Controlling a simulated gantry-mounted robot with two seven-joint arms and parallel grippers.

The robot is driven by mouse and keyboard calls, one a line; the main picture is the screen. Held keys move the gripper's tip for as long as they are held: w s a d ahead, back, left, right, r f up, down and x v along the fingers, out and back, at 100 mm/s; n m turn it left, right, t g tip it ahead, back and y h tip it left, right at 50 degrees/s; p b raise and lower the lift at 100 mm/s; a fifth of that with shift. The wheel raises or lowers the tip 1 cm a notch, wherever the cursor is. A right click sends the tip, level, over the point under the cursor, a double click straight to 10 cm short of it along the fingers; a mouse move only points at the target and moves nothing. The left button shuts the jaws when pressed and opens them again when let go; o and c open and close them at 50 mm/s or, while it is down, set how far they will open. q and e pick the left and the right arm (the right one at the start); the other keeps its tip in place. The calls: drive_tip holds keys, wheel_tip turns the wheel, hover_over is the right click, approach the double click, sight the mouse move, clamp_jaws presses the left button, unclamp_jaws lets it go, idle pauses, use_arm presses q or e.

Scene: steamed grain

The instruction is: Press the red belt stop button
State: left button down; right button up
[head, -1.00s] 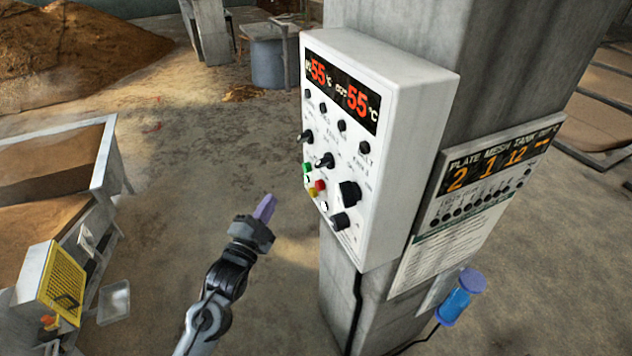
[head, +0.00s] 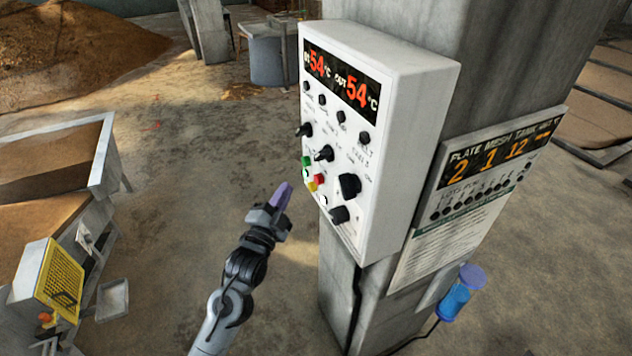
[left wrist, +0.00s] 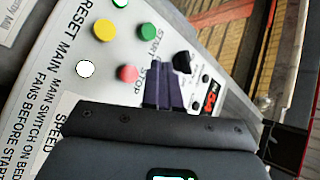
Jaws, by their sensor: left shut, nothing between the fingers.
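The red button (head: 319,180) is on the front of a white control box (head: 420,120) mounted on a concrete pillar. In the left wrist view the red button (left wrist: 128,73) sits beside the word STOP. My left gripper (head: 283,192), with purple fingers, is shut and empty. It is to the left of the button cluster in the head view, close to the panel and apparently not touching it. In the left wrist view its fingers (left wrist: 163,90) point towards the panel, just right of the red button. My right gripper is in neither view.
A green button (left wrist: 147,31), a yellow button (left wrist: 104,30) and a white round spot (left wrist: 85,69) lie close around the red one. Black knobs (head: 349,187) are to its right. A sign board (head: 460,210) hangs on the pillar. Open floor lies left of the box.

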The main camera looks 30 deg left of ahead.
sight(319, 179)
use_arm(q)
drive_tip(key=w+d, duration=0.1)
drive_tip(key=w, duration=0.1)
drive_tip(key=w+d, duration=0.1)
drive_tip(key=w, duration=0.1)
drive_tip(key=shift+d, duration=0.2)
idle(1.0)
idle(0.7)
drive_tip(key=shift+w+d, duration=0.1)
idle(0.4)
drive_tip(key=shift+w+d, duration=0.1)
drive_tip(key=shift+w, duration=0.15)
